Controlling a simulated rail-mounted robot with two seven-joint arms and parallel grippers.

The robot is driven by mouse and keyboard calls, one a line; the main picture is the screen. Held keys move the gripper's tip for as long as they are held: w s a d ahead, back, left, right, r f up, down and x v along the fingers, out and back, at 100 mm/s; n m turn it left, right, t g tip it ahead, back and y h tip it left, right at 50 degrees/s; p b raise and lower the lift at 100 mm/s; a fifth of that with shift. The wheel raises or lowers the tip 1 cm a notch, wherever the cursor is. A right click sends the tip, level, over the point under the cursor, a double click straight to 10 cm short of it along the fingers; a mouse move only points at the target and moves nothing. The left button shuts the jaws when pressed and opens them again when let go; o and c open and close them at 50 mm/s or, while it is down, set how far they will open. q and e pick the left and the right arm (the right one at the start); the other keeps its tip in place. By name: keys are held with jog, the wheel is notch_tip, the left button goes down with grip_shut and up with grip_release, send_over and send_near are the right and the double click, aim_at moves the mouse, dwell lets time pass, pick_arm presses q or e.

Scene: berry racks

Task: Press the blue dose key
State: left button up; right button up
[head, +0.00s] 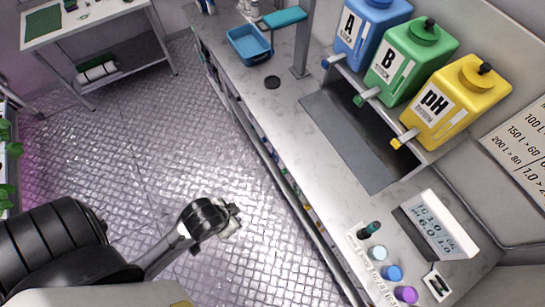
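A round blue-topped piece (392,273), which looks like a button or cap, sits in a row on a white strip near the bottom right of the head view. A pale piece (377,252) and a purple piece (406,294) flank it. I cannot tell from the picture which is the dose key. My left gripper (232,219) is over the floor, left of the bench and apart from everything blue. Its fingers are too small and turned to read. My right gripper is out of view.
The bench's front edge lies between my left gripper and the row. The metal floor (140,140) is clear.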

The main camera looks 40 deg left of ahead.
pick_arm(q)
grip_shut()
dwell(1.1)
